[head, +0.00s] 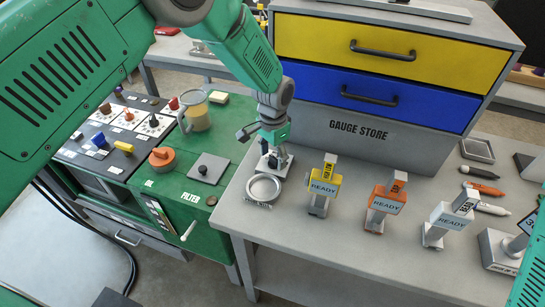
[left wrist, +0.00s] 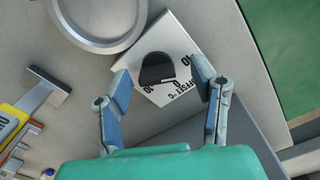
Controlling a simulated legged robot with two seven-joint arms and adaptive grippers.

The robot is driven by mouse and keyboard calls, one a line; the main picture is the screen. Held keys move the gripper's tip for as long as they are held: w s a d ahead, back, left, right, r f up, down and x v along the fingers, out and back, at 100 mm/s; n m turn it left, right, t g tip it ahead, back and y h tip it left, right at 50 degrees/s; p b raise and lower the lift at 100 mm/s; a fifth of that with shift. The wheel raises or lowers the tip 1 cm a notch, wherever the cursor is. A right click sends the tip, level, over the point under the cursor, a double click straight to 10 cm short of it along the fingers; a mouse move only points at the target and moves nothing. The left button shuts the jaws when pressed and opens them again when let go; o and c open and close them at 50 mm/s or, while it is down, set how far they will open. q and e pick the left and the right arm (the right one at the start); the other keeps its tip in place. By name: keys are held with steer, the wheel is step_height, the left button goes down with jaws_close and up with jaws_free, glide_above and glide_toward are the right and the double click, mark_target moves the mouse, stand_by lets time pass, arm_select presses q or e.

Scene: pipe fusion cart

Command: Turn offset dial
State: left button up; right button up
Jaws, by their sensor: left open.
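The offset dial is a dark, rounded knob (left wrist: 157,69) on a white plate (left wrist: 182,38) with black scale marks and lettering, seen rotated in the left wrist view. My left gripper (left wrist: 162,76) is open, with one blue-grey finger on each side of the knob in that view. Gaps show between the fingers and the knob; I cannot tell how high the tips are above it. In the head view my left gripper (head: 274,157) points down over the plate at the back left of the grey table, mostly hiding the knob. My right gripper is out of view.
A round metal dish (head: 263,189) sits close in front of the plate. Yellow (head: 325,180), orange (head: 387,199) and white (head: 449,216) READY gauges stand to the right. The gauge store cabinet (head: 375,130) is behind. The green cart (head: 190,212) is at left.

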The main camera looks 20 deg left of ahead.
mark_target(273, 157)
arm_select(q)
step_height(273, 157, up, 11)
stand_by(0.3)
steer(key=shift+a+r, duration=0.1)
stand_by(0.4)
